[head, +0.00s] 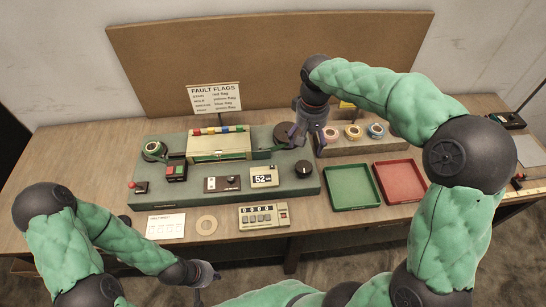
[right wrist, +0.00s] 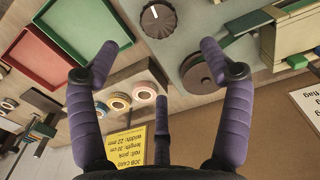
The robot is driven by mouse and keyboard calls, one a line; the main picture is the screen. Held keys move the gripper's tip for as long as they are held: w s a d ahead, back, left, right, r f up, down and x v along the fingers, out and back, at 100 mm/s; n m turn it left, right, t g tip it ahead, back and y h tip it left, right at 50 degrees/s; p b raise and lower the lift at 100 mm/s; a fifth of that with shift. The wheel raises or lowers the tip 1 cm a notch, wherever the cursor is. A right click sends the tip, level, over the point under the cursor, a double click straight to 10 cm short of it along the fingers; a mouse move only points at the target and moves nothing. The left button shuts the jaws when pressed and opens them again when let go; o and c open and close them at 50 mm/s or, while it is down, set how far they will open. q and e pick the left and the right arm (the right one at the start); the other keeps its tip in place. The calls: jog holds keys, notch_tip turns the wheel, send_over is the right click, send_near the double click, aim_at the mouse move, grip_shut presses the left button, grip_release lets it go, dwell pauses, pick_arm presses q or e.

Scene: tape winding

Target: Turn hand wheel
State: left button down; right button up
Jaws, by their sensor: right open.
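A dark round wheel (head: 287,134) sits at the right end of the green winding machine (head: 150,195); it also shows in the right wrist view (right wrist: 201,76), partly behind a finger. A black ridged knob (head: 304,169) with a white mark stands on the panel's right front; it shows at the top of the right wrist view (right wrist: 157,22). I cannot tell for sure which of the two is the hand wheel. My right gripper (head: 312,128) is open and empty, above and just right of the dark wheel. My left gripper (head: 212,276) is low, in front of the table; its fingers are unclear.
A rack of tape rolls (head: 353,132) stands right of the machine.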

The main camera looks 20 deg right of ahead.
aim_at(304, 166)
notch_tip(304, 166, down, 12)
jog(key=n+p, duration=1.2)
jog(key=n, duration=0.4)
jog(key=shift+s+r, duration=0.1)
jog(key=shift+s, duration=0.05)
jog(key=c, duration=1.2)
